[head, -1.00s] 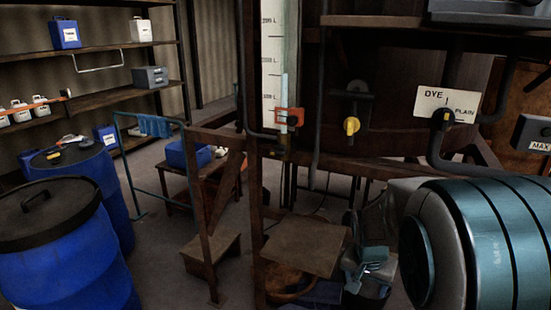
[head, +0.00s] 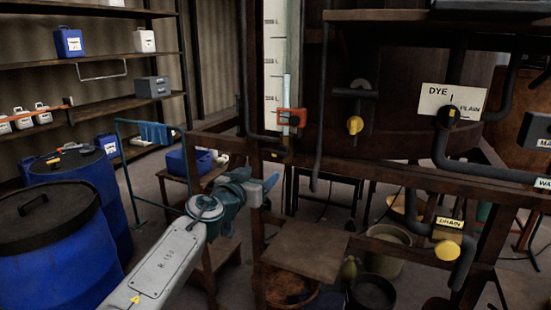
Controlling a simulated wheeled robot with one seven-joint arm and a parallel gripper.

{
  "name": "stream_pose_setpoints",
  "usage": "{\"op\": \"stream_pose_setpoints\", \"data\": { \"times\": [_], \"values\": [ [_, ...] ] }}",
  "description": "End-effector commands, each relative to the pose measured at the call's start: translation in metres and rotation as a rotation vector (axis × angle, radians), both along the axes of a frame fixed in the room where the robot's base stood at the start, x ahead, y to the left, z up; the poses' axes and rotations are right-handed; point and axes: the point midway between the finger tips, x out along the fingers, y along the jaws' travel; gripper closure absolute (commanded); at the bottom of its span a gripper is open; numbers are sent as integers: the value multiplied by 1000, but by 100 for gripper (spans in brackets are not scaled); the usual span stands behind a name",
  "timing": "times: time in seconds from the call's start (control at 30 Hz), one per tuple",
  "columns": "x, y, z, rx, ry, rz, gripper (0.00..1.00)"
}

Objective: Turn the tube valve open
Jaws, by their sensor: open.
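A white gauge board (head: 275,75) with level marks stands at centre-left, with a pale sight tube (head: 288,95) in front of it. An orange-red clip (head: 291,117) sits across the tube. At the tube's foot is a small yellow valve handle (head: 278,155), which I take as the tube valve; it is too small to tell its exact turn. My gripper (head: 268,187) is open and empty, just below and a little left of the valve, apart from it in the picture. My arm reaches in from the lower left.
A wooden frame rail (head: 400,176) runs across below the valve. Blue drums (head: 60,250) stand at left. A wooden step (head: 305,247) and buckets are below.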

Motion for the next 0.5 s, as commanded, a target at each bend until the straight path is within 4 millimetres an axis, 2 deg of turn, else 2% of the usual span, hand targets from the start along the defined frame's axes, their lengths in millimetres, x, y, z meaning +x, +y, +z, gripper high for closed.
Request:
{"op": "stream_pose_setpoints", "data": {
  "times": [0.07,0.17,0.5],
  "values": [
    [-3,10,6,-5,-24,17,38],
    [2,10,9,-7,-30,21,38],
    [55,-10,10,-7,-27,19,38]
  ]
}}
